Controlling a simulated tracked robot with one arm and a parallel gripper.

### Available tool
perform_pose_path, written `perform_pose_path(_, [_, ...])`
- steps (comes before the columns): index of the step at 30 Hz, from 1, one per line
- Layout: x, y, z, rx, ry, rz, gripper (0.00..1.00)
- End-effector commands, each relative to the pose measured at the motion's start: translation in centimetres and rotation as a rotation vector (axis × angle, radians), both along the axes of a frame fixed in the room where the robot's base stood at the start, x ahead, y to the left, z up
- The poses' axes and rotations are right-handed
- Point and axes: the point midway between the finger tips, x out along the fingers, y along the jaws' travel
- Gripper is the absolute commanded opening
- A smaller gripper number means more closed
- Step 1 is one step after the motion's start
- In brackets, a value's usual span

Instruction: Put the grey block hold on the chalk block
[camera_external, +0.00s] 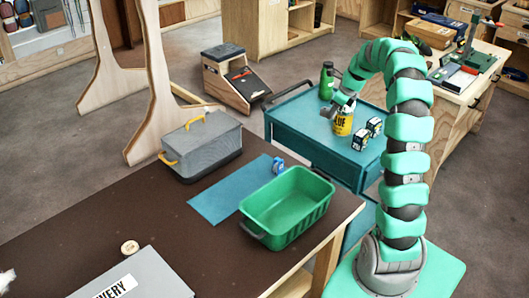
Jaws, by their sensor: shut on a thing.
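My gripper (341,103) is over the teal cart, just above and in front of a yellow can. It is shut on a small grey piece (328,112), which looks like the grey block hold; the fingers partly hide it and its shape is hard to make out. Two small white boxes with dark labels, one nearer (360,139) and one farther (374,126), stand on the cart to the right of the can. I cannot tell for sure which of these is the chalk block.
The yellow can (343,124) and a green bottle (326,82) stand close to my gripper on the teal cart (295,120). An open green bin (265,222), a blue mat (215,205) and a grey case (200,150) are on the brown table. The cart's left part is clear.

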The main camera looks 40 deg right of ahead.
Motion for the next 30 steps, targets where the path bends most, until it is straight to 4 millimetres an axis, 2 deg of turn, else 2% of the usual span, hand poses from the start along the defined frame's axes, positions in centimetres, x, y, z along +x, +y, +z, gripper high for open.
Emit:
perform_pose_path(1, [-1.7, -1.4, 1.1, 0.001, 0.000, -0.053, 0.16])
perform_pose_path(6, [-5.5, -4.4, 2.1, -0.002, -0.006, -0.187, 0.16])
perform_pose_path(9, [-6.8, -5.3, 2.3, -0.001, -0.008, -0.231, 0.16])
perform_pose_path(12, [-7.3, -5.9, 2.3, 0.000, -0.008, -0.252, 0.16])
perform_pose_path(16, [-6.5, -7.0, 2.3, -0.004, -0.011, -0.257, 0.16])
perform_pose_path(30, [-1.5, -11.8, 1.5, -0.003, -0.010, -0.256, 0.16])
